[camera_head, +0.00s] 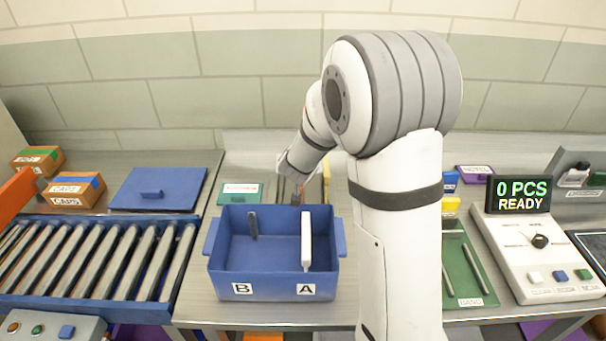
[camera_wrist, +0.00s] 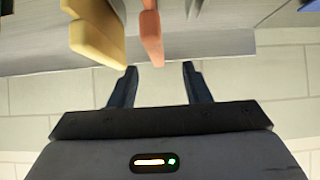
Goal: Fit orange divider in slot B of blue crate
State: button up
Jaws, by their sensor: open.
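The blue crate (camera_head: 275,286) stands on the table in the head view, with labels B at left and A at right on its front. A white divider (camera_head: 306,240) stands upright on the A side. A short grey strip (camera_head: 252,222) shows at the back wall on the B side. My gripper (camera_head: 295,198) is behind the crate. In the wrist view my gripper (camera_wrist: 159,68) is open and empty.
A yellow divider (camera_wrist: 97,42) stands left of the orange one in the wrist view. A roller conveyor (camera_head: 95,262) and a blue lid (camera_head: 157,188) are left of the crate. A green tray (camera_head: 466,262) and a counter console (camera_head: 540,250) are right.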

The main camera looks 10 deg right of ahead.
jog(key=x, duration=0.7)
jog(key=shift+d+f, duration=0.1)
jog(key=shift+d, duration=0.15)
jog(key=shift+s, duration=0.1)
jog(key=shift+s+f, duration=0.1)
grip_shut()
